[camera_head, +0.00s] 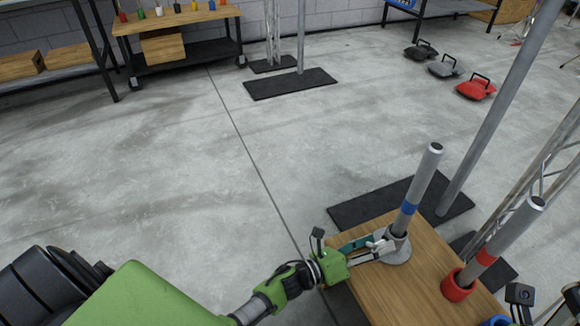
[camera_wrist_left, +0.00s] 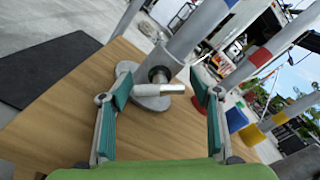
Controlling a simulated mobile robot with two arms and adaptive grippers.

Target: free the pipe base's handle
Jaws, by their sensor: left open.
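A grey pipe (camera_head: 420,185) with a blue band stands tilted in a grey pipe base (camera_head: 397,252) on the wooden table. In the left wrist view, the base's handle (camera_wrist_left: 158,89) is a short light bar sticking out sideways from the collar at the pipe's foot. My left gripper (camera_head: 378,246) is open, with its teal-padded fingers on either side of the handle. In the left wrist view, the gripper (camera_wrist_left: 162,84) shows gaps between both fingers and the handle. My right gripper's fingers cannot be made out; only a dark wrist part shows at the lower right.
The wooden table (camera_head: 395,295) also carries a second pipe (camera_head: 510,240) in a red base (camera_head: 459,286). Blue (camera_wrist_left: 237,119) and yellow (camera_wrist_left: 252,134) bases show beyond. A tall pole (camera_head: 500,105) rises behind the table. The floor to the left is clear.

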